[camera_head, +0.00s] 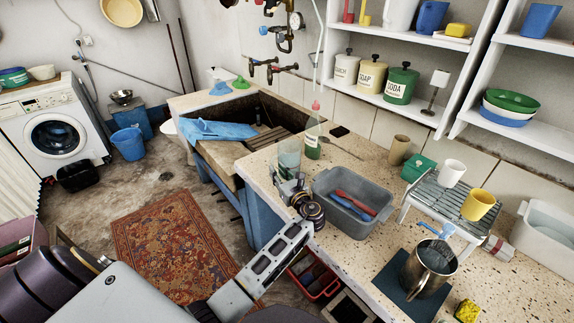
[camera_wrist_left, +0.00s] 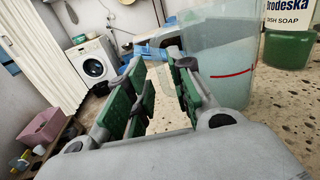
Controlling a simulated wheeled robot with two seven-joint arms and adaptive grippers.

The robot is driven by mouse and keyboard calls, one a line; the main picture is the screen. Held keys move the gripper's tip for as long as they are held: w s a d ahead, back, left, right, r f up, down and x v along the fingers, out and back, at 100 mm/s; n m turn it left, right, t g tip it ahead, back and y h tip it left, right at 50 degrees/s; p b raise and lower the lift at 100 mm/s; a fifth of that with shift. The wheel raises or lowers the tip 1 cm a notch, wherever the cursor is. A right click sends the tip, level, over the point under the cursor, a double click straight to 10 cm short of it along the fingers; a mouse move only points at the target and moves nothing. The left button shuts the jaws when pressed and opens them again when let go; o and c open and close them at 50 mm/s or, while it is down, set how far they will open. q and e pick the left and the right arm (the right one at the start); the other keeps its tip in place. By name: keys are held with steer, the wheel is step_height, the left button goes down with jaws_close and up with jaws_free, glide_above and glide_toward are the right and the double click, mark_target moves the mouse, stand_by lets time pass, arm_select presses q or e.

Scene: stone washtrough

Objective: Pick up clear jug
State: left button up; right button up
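The clear jug (camera_head: 289,154) stands on the speckled counter near its left end, by the washtrough. My left gripper (camera_head: 286,180) is at the jug's near side and covers its lower part in the head view. In the left wrist view the jug (camera_wrist_left: 228,65) is large, with a red line on its wall, beside and beyond the right-hand finger. The left gripper (camera_wrist_left: 158,95) has its green-padded fingers apart. Something pale and see-through shows between them; I cannot tell whether it is part of the jug. My right gripper is not in view.
A green dish soap bottle (camera_head: 313,138) stands just right of the jug and close behind it. A grey basin (camera_head: 335,222) with red and blue items is to the right. The stone trough (camera_head: 215,160) with a blue cloth (camera_head: 217,130) lies to the left.

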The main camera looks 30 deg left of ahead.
arm_select(q)
steer(key=shift+x, duration=2.5)
jaws_close()
